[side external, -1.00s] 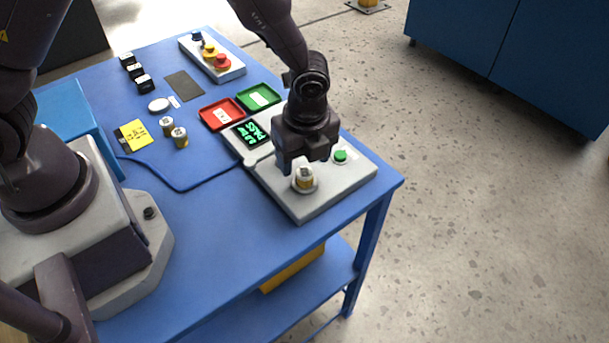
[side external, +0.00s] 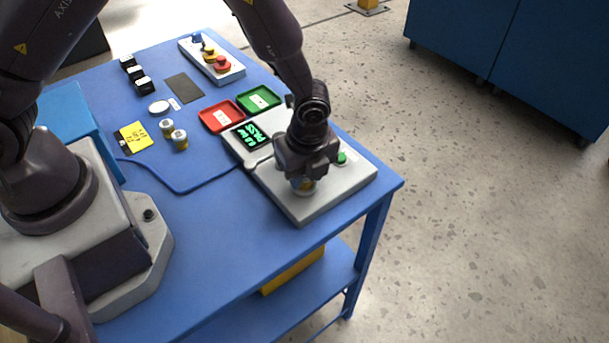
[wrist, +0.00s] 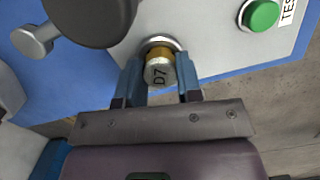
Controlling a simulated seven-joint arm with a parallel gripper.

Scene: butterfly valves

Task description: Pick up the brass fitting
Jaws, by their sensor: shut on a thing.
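The brass fitting (wrist: 159,68) has a pale top marked "D7" and sits upright in a round socket on the grey test station (side external: 345,182). It also shows low under my gripper in the side view (side external: 303,187), mostly hidden there. My gripper (wrist: 160,90) is over the fitting, with one blue-grey finger on each side of it, shut on it. The fitting still stands at the socket; I see no gap under it.
A green button (wrist: 262,14) is on the station beside the gripper. Red (side external: 221,115) and green (side external: 258,99) trays lie behind. Two similar fittings (side external: 179,139) stand to the left, near a yellow note (side external: 133,136).

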